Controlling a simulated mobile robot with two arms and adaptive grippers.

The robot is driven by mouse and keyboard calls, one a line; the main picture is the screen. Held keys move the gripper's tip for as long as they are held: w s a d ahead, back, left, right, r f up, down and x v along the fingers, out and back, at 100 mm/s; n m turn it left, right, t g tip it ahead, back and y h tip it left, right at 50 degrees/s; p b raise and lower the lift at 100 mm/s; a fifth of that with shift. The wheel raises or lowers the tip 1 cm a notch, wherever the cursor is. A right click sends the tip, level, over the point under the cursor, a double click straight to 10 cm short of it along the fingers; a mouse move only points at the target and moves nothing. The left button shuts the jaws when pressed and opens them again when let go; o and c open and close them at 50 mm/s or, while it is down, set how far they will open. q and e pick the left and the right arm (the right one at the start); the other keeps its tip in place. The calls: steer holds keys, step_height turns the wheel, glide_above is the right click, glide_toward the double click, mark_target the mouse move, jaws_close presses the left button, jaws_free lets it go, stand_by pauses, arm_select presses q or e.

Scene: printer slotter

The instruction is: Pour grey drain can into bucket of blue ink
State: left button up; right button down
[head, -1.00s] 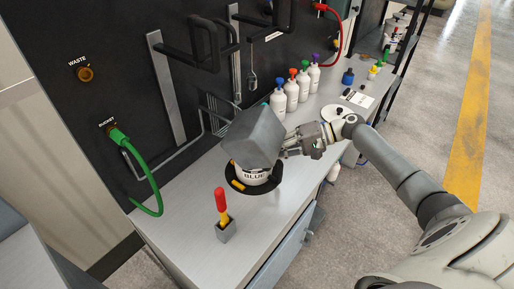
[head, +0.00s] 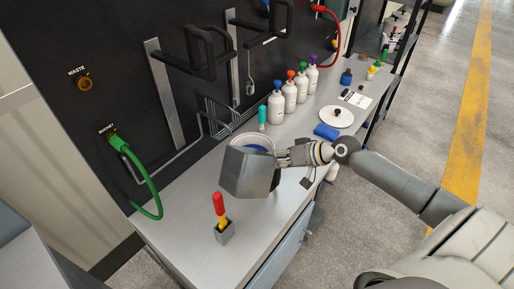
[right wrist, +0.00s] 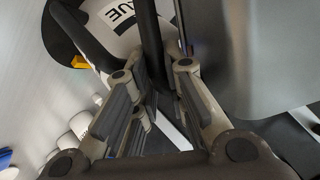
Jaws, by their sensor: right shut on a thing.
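The grey drain can (head: 247,172) is held in the air in front of the blue ink bucket, looking slightly tilted. The bucket (head: 238,143) stands on the bench behind it; its pale rim and some blue inside show, and the can hides its front. My right gripper (head: 283,158) is at the can's right side. In the right wrist view its fingers (right wrist: 150,95) are shut around a dark upright handle (right wrist: 150,45). There the can (right wrist: 250,50) is on the right, and the bucket's label (right wrist: 120,14) is at the top. My left gripper is not in view.
Several white bottles with coloured caps (head: 290,95) stand behind the bucket. A white lid (head: 337,116) and a blue cloth-like item (head: 327,132) lie to the right. A red-handled tool in a holder (head: 222,215) stands in front. A green hose (head: 150,175) hangs at left.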

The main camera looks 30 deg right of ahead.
mark_target(269, 156)
steer(key=shift+s+a+n+t+h+p, duration=0.5)
steer(key=shift+h+p, duration=0.1)
steer(key=shift+p, duration=0.75)
steer(key=shift+f, duration=0.3)
steer(key=shift+s+a+f+n+t+h+p, duration=0.25)
steer(key=shift+a+f+n+t+h+p, duration=0.05)
steer(key=shift+a+f+t, duration=0.1)
steer(key=r+p, duration=0.2)
steer(key=r, duration=0.1)
steer(key=shift+s+a+n+p, duration=0.15)
steer(key=shift+a+n+p, duration=0.05)
steer(key=shift+n+p, duration=0.15)
steer(key=shift+a+r+t+h, duration=0.15)
steer(key=shift+r+t+h, duration=0.1)
steer(key=shift+t+h, duration=0.05)
steer(key=shift+n+t+h, duration=0.3)
steer(key=shift+n, duration=0.05)
steer(key=r, duration=0.4)
steer(key=shift+s+a+r, duration=0.25)
steer(key=shift+a+r, duration=0.05)
steer(key=shift+s+a+r+n+t+h, duration=0.35)
steer(key=shift+a+r+n+t, duration=0.2)
steer(key=shift+r, duration=0.2)
steer(key=shift+d, duration=0.1)
